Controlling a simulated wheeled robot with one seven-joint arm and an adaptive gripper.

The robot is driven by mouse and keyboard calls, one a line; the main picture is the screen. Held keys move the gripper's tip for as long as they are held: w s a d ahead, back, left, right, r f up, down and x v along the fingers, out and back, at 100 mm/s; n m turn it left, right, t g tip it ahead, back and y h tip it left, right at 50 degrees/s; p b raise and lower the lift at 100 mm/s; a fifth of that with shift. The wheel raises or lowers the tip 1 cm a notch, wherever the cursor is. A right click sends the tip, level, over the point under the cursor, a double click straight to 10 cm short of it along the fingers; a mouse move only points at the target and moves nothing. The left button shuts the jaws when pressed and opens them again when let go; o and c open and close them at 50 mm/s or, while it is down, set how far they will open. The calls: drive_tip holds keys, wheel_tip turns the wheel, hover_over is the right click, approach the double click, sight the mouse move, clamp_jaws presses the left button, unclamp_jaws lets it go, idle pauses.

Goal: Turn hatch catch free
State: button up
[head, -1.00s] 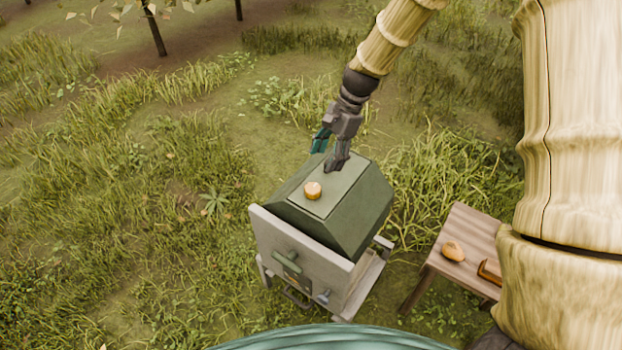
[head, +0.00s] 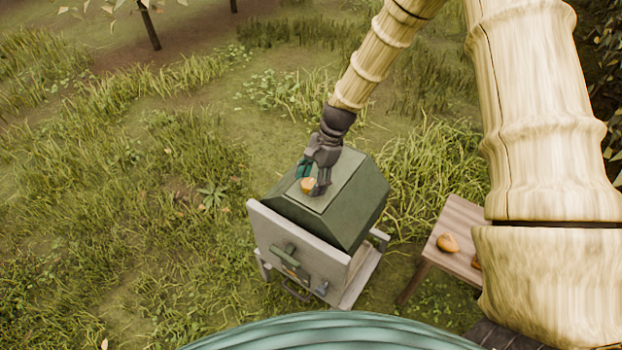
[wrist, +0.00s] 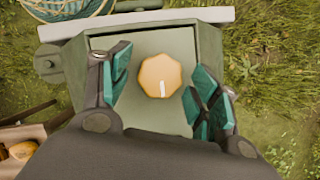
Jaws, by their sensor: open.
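The hatch catch looks like a round orange-yellow knob (head: 308,185) with a white mark on its top. It sits on the pale green top panel of a dark green box (head: 357,212). In the wrist view the knob (wrist: 160,76) lies between the two teal-padded fingers of my gripper (wrist: 165,95). The fingers are open, with a gap on each side of the knob. In the head view my gripper (head: 312,180) is right at the knob and partly covers it. I cannot tell the exact height of the fingertips over the panel.
A light grey front board (head: 315,255) with a green handle (head: 284,254) stands on the near side of the box. A wooden table (head: 455,222) with an orange-brown fruit (head: 447,243) is at the right. Grass surrounds the box, open on the left.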

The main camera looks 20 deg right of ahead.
drive_tip(key=shift+f, duration=0.1)
drive_tip(key=shift+c, duration=0.2)
drive_tip(key=c, duration=1)
drive_tip(key=shift+o, duration=0.2)
drive_tip(key=shift+n, duration=0.3)
drive_tip(key=n, duration=0.2)
drive_tip(key=n+g+h+p, duration=0.1)
drive_tip(key=n, duration=0.1)
drive_tip(key=shift+w+a+g, duration=0.1)
drive_tip(key=shift+w+g, duration=0.05)
drive_tip(key=shift+g, duration=0.15)
drive_tip(key=n+g+h+p, duration=0.1)
drive_tip(key=n, duration=0.3)
drive_tip(key=shift+a+n, duration=0.1)
drive_tip(key=shift+n, duration=0.3)
drive_tip(key=n+h, duration=0.2)
drive_tip(key=n, duration=0.2)
drive_tip(key=shift+a+g, duration=0.1)
drive_tip(key=shift+g, duration=0.3)
drive_tip(key=shift+n+h, duration=0.8)
drive_tip(key=shift+n, duration=1.5)
